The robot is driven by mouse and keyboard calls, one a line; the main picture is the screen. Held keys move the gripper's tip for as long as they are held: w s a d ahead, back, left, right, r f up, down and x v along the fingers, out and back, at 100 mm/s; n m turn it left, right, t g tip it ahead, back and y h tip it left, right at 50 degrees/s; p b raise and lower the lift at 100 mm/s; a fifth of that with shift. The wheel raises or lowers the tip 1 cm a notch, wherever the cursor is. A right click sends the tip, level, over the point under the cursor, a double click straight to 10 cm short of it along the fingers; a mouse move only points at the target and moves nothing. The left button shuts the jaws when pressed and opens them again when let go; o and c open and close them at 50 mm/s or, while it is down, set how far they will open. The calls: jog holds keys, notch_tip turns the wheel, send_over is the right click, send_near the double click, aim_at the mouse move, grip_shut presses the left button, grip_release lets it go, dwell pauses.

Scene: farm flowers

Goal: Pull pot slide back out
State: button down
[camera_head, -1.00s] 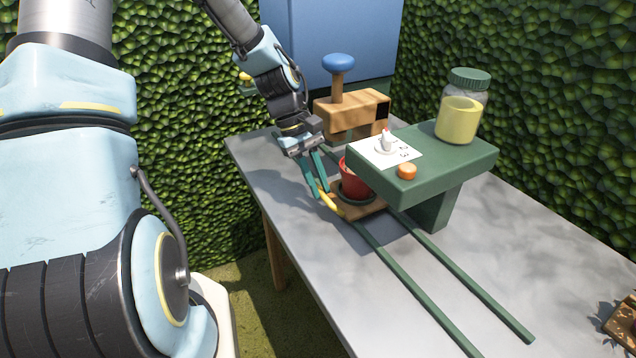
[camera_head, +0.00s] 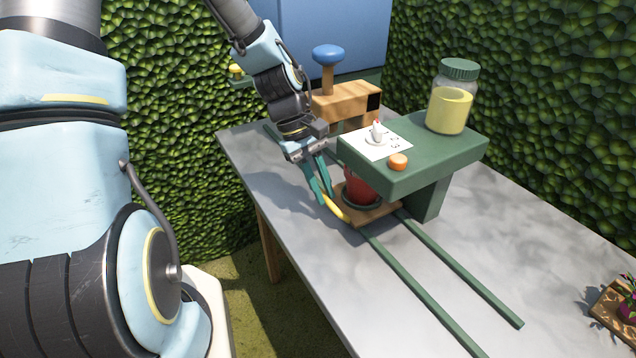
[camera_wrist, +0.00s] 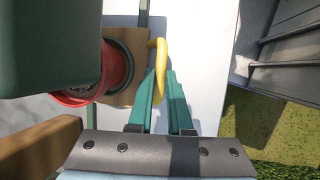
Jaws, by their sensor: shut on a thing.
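The pot slide is a wooden board (camera_head: 378,216) carrying a red pot (camera_head: 362,186) in a dark round holder. It sits on two green rails (camera_head: 425,290), partly under the green dispenser stand (camera_head: 430,155). A curved yellow handle (camera_head: 332,205) is on its left side. My gripper (camera_head: 324,192) has its green fingers shut on the handle; the wrist view shows the handle (camera_wrist: 160,62) between the fingers (camera_wrist: 162,90). In the wrist view the pot (camera_wrist: 108,80) is partly covered by the dark green stand.
A jar of yellow contents (camera_head: 449,110), an orange button (camera_head: 397,162) and a white card with a small lever are on the stand. A wooden press with a blue knob (camera_head: 328,55) stands behind. The front rails are clear. A potted flower on wood (camera_head: 627,308) lies at right.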

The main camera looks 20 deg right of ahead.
jog(key=c, duration=0.8)
grip_release()
jog(key=shift+c, duration=0.2)
jog(key=shift+w+r, duration=0.1)
jog(key=v, duration=1)
jog(key=shift+r+b, duration=0.3)
jog(key=shift+a, duration=0.1)
